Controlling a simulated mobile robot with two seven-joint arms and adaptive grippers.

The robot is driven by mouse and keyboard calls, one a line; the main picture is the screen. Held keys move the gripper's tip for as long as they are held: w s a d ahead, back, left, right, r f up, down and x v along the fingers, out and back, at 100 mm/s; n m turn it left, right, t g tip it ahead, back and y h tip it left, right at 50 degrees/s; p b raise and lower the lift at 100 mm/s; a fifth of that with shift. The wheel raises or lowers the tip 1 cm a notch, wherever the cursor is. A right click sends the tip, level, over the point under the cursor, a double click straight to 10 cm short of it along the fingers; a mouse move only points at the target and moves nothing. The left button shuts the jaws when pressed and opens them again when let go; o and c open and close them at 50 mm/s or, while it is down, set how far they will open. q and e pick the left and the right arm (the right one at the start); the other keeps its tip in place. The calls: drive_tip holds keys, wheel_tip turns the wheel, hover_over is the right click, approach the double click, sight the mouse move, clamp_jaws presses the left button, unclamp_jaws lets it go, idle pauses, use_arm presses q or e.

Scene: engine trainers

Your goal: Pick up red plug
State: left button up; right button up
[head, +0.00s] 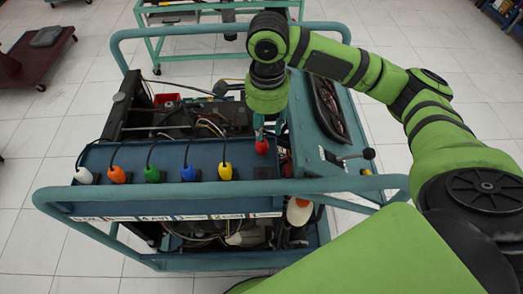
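The red plug (262,146) is at the right end of a row of coloured plugs on the blue panel (140,158) of the engine trainer. My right gripper (266,130) points down from above, with its tip just over the red plug. The fingers are small and dark here, so I cannot tell whether they touch the plug or how far apart they are. The top of the plug is partly hidden by the gripper. My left gripper is not in view.
Yellow (225,172), blue (188,173), green (152,174), orange (118,174) and white (84,175) plugs stand to the left, each with a black cable. A teal tube frame (120,194) surrounds the trainer. A black-knobbed lever (367,154) is at right.

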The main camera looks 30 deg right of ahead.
sight(261, 143)
drive_tip(key=f, duration=0.2)
drive_tip(key=f+p, duration=0.1)
drive_tip(key=f, duration=0.1)
drive_tip(key=a+f, duration=0.1)
drive_tip(key=f, duration=0.1)
drive_tip(key=shift+w+f, duration=0.15)
drive_tip(key=shift+w, duration=0.05)
drive_tip(key=shift+f, duration=0.35)
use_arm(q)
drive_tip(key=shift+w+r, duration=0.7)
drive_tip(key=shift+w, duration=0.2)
use_arm(e)
clamp_jaws()
